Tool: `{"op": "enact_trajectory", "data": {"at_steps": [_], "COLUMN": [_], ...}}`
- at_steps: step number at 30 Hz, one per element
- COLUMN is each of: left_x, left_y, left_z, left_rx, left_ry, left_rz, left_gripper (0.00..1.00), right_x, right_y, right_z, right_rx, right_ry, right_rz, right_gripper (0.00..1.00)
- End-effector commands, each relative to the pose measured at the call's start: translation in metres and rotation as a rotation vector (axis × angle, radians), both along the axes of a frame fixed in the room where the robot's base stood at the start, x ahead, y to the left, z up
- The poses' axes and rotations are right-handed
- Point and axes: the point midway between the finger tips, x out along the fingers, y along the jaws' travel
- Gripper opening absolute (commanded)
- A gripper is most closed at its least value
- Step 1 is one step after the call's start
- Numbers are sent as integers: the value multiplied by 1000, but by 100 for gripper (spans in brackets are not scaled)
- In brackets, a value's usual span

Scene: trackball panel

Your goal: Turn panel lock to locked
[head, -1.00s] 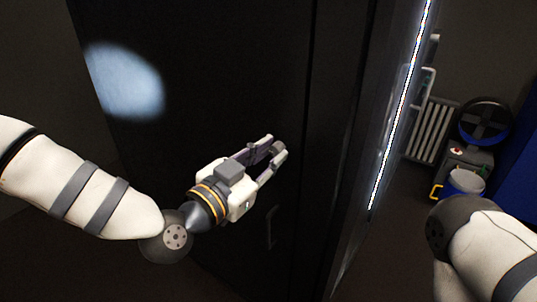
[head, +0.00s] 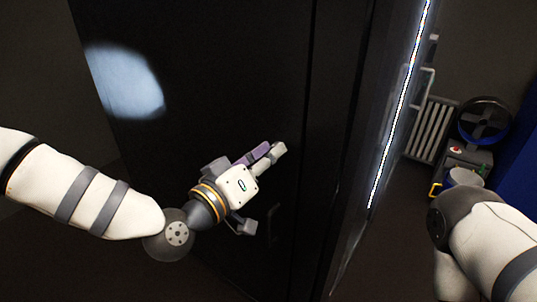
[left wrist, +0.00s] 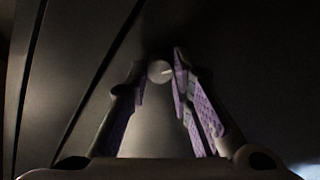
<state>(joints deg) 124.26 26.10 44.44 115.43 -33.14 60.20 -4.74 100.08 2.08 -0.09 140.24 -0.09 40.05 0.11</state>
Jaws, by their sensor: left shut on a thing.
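The panel lock is a small round grey knob (left wrist: 159,71) on the dark panel (head: 230,60). In the left wrist view it sits between my fingertips, with a pale line on its face pointing roughly right. My left gripper (head: 271,153) reaches to the panel from the left in the head view, and its fingers hide the knob there. In the left wrist view the purple-padded fingers of this gripper (left wrist: 161,76) are closed on the knob from both sides. My right arm shows at the lower right of the head view, but its gripper is out of sight.
A small handle (head: 271,224) is on the panel below the gripper. A bright light strip (head: 400,103) runs along the right side. A radiator (head: 430,128), a fan-like round thing (head: 484,120) and a bucket (head: 463,178) stand beyond it.

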Motion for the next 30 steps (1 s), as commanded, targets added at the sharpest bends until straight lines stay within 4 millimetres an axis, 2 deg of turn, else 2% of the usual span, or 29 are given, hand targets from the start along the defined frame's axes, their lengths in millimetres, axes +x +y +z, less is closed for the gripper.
{"op": "enact_trajectory", "data": {"at_steps": [15,30], "left_x": [0,0], "left_y": [0,0], "left_z": [-2,-1], "left_rx": [-366,-539], "left_ry": [267,391], "left_rz": [0,0], "left_gripper": [0,0], "right_x": [-6,-10], "right_y": [0,0], "right_z": [-7,-11], "right_rx": [0,0], "right_ry": [20,32], "right_rz": [0,1], "right_gripper": [0,0]}}
